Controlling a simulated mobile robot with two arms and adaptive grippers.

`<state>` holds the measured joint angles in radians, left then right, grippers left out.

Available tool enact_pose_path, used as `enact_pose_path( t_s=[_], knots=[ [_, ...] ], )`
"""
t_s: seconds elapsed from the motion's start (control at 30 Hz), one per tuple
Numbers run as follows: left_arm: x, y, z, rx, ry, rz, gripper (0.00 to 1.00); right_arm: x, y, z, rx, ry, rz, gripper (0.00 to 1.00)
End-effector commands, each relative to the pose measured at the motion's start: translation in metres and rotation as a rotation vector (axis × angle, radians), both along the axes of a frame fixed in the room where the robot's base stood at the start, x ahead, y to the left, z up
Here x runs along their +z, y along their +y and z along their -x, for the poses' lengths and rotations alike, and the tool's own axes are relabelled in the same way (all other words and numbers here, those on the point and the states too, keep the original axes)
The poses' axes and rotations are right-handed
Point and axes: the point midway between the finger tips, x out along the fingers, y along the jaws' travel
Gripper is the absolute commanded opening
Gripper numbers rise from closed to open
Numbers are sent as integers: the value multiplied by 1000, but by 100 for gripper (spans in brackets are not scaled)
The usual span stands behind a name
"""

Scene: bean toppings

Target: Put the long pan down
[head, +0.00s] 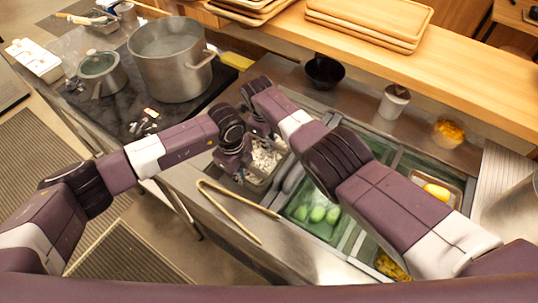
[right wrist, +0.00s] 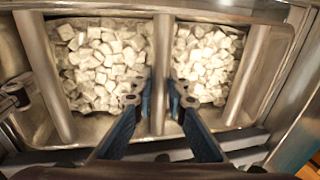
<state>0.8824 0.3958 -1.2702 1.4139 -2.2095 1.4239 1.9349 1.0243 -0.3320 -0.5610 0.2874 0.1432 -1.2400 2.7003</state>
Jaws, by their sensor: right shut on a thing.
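The long pan (head: 256,181) is a metal pan of white cubes at the counter's left end in the head view. It fills much of the right wrist view (right wrist: 95,128), with metal bars running across it. My right gripper (right wrist: 159,92) is shut on the middle bar (right wrist: 161,50), one finger on each side. In the head view my right gripper (head: 262,130) is at the far side of the pan. My left gripper (head: 234,172) is at the pan's near left side; its fingertips are too small and dark to read. Whether the pan rests in the counter is unclear.
Wooden tongs (head: 230,212) lie on the counter's near edge. A bin of green items (head: 316,212) is to the right. A large pot (head: 170,65) stands on the dark stove at the left. A black bowl (head: 324,72) and a cup (head: 394,101) stand behind.

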Motion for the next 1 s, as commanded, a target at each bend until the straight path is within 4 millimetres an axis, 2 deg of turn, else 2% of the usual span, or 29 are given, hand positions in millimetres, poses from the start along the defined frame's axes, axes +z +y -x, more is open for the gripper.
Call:
enact_pose_path(
  t_s=[0.33, 0.73, 1.0],
  knots=[
    [-2, 0, -2, 1, -4, 1, 0, -1, 2, -1, 3, -2, -2, 0],
    [-38, 0, -2, 1, -4, 1, 0, -36, 2, -1, 3, -3, -2, 0],
    [-33, 0, 0, 1, -5, 2, 0, -32, 3, 0, 4, -4, -4, 0]
  ],
)
